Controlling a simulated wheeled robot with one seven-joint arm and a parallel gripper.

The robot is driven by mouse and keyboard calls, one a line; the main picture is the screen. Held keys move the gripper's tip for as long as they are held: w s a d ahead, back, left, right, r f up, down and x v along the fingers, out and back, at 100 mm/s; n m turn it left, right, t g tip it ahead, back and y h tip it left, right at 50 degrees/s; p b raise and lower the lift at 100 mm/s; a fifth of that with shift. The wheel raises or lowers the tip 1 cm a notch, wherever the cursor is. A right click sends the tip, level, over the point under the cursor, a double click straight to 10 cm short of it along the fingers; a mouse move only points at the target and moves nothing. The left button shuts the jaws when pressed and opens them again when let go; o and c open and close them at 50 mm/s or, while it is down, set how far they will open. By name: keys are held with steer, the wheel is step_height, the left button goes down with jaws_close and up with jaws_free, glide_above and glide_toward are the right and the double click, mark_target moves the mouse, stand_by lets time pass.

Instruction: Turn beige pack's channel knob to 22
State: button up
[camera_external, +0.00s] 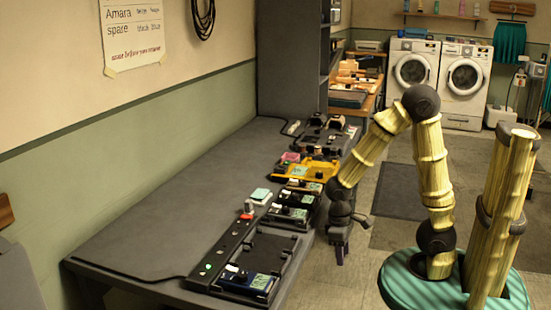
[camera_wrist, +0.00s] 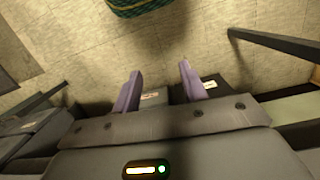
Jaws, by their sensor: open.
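A row of small packs with knobs and pale green labels runs along the right edge of the grey counter (camera_external: 165,225) in the external view. A blue pack (camera_external: 248,283) is nearest, black ones (camera_external: 292,214) lie behind it, then a yellow pack (camera_external: 307,171). I cannot tell for certain which pack is beige, and no channel number is readable. My gripper (camera_external: 339,257) hangs pointing down just off the counter's right edge, beside the row and touching no pack. In the wrist view its two purple-grey fingers (camera_wrist: 159,85) are apart, with nothing between them.
A black strip (camera_external: 222,250) with a red knob (camera_external: 248,209) and a green light lies along the packs. A tall grey cabinet (camera_external: 289,60) stands at the counter's far end. Washing machines (camera_external: 414,68) stand at the back. Floor is open right of the counter.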

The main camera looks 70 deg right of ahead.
steer(key=w+d+f+n+t+b, duration=0.1)
steer(key=w+d+f+t+b, duration=0.1)
steer(key=f+b, duration=0.6)
steer(key=shift+w+d+t+b, duration=0.3)
steer(key=shift+d+t+b, duration=0.55)
steer(key=shift+t, duration=0.25)
step_height(320, 180, up, 38)
steer(key=w+d+f+m+p, duration=0.1)
steer(key=w+d+m+p, duration=0.1)
steer(key=p, duration=3.6)
steer(key=w+d+r+m+g+y+p, duration=0.2)
steer(key=w+d+m+g+y+p, duration=0.1)
steer(key=w+d+m, duration=1)
steer(key=d+m+y, duration=0.1)
steer(key=d, duration=0.3)
steer(key=shift+w+r+m+y+p, duration=0.2)
steer(key=shift+m+y+p, duration=0.1)
steer(key=shift+y+p, duration=0.1)
